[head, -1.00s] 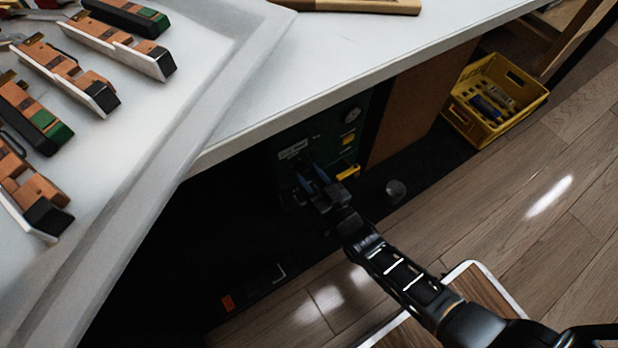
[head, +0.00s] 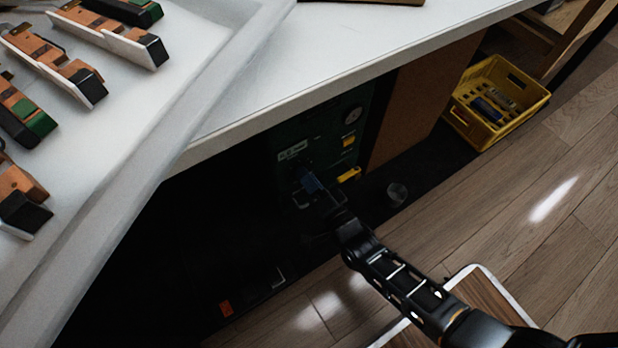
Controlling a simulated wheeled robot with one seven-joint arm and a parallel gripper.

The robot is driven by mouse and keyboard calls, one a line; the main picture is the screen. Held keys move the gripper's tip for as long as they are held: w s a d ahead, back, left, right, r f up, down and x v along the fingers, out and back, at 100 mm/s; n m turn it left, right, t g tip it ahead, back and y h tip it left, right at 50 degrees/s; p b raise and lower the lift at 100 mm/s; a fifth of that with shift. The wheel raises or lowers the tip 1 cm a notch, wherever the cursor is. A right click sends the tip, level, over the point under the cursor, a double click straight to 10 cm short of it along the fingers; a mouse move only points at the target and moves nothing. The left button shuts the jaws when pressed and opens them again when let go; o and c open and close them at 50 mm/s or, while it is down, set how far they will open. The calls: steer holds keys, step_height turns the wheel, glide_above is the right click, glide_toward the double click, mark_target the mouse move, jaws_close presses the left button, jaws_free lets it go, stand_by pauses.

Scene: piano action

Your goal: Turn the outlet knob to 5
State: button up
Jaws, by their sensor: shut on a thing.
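A dark green panel (head: 322,125) stands in shadow under the white bench, with a pale label plate (head: 292,151) and a round gauge (head: 353,115). My gripper (head: 308,182) reaches in at the lower part of this panel, below the label.
The white bench edge (head: 380,72) overhangs the panel. Yellow parts (head: 348,174) stick out just right of my gripper. A small clear cup-like object (head: 397,193) stands on the dark floor strip. A yellow crate (head: 497,103) sits farther right. Open wooden floor lies at the right.

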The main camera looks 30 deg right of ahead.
steer(key=shift+m, duration=1.2)
steer(key=o, duration=1.1)
steer(key=shift+c, duration=0.2)
steer(key=shift+s, duration=0.1)
steer(key=s+p, duration=0.2)
steer(key=s, duration=0.5)
steer(key=shift+s+f, duration=0.2)
steer(key=shift+s, duration=0.15)
